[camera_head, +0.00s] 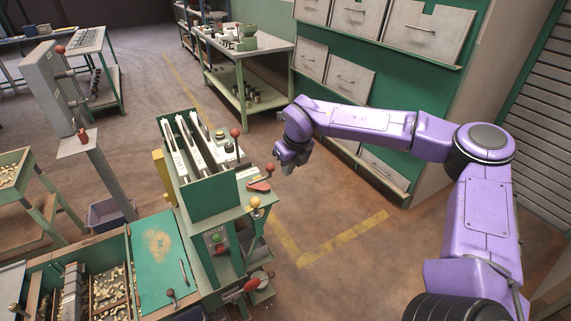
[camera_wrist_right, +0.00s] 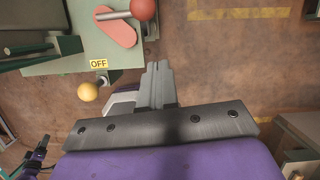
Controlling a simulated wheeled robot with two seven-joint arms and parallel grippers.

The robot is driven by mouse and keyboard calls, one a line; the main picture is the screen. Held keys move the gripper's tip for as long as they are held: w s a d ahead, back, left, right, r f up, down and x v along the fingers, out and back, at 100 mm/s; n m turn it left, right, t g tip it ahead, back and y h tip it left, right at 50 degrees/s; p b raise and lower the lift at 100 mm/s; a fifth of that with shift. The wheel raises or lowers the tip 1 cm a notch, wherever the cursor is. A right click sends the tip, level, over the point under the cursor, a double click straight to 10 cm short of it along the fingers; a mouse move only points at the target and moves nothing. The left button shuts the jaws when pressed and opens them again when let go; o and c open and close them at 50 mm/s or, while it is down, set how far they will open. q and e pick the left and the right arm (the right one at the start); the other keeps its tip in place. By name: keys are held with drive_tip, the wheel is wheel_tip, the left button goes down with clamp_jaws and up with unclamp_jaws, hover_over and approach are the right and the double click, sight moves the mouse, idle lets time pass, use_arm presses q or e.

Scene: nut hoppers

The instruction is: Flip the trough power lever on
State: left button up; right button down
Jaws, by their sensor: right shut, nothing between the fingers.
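A lever with a red ball (camera_head: 271,168) stands on a red plate on the green trough machine's right-hand shelf. In the right wrist view its grey rod lies over the red plate (camera_wrist_right: 103,27) and ends in the red ball (camera_wrist_right: 144,8). A yellow OFF label (camera_wrist_right: 98,63) sits on the shelf edge nearby. A yellow ball knob (camera_head: 255,202) is below the shelf edge; it also shows in the wrist view (camera_wrist_right: 88,91). My right gripper (camera_head: 287,168) is shut and empty, just right of the red ball and apart from it.
Green drawer cabinets (camera_head: 372,45) stand behind my right arm. The floor (camera_head: 320,220) right of the machine is clear.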

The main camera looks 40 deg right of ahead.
drive_tip(key=b+v, duration=0.1)
drive_tip(key=v, duration=0.8)
drive_tip(key=shift+w, duration=0.2)
drive_tip(key=shift+a, duration=0.1)
